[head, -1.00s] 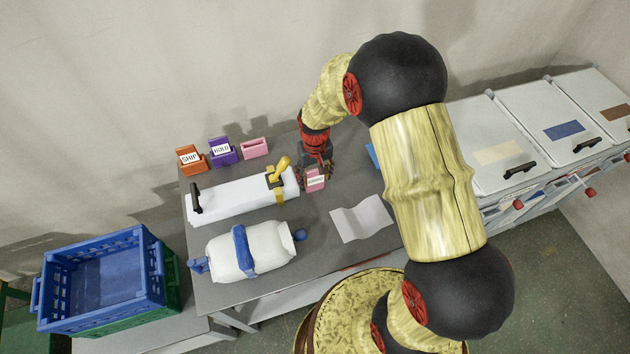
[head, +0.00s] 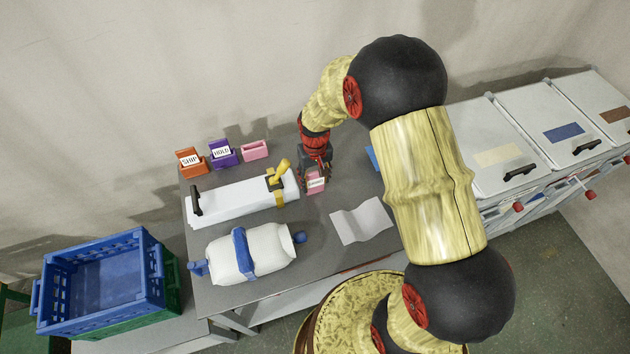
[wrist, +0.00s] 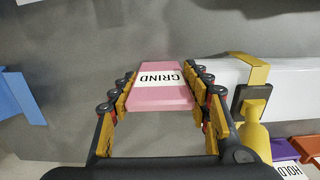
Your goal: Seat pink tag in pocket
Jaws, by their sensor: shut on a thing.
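The pink tag (wrist: 160,96) has a white label reading GRIND. My gripper (wrist: 158,90) is shut on it, with a finger pad against each side in the wrist view. In the head view the pink tag (head: 316,180) hangs at my gripper (head: 316,172), right of the yellow-handled clamp; whether it touches the table cannot be told. The pink pocket (head: 255,150) stands at the back of the table, left of my gripper, and looks empty. Beside it are a purple pocket (head: 223,157) with a HOLD tag and an orange pocket (head: 192,166) with a SHIP tag.
A white strapped bundle (head: 225,259) and a wavy sheet (head: 361,220) lie nearer. A blue crate (head: 100,318) stands left. Lidded bins (head: 500,125) are right.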

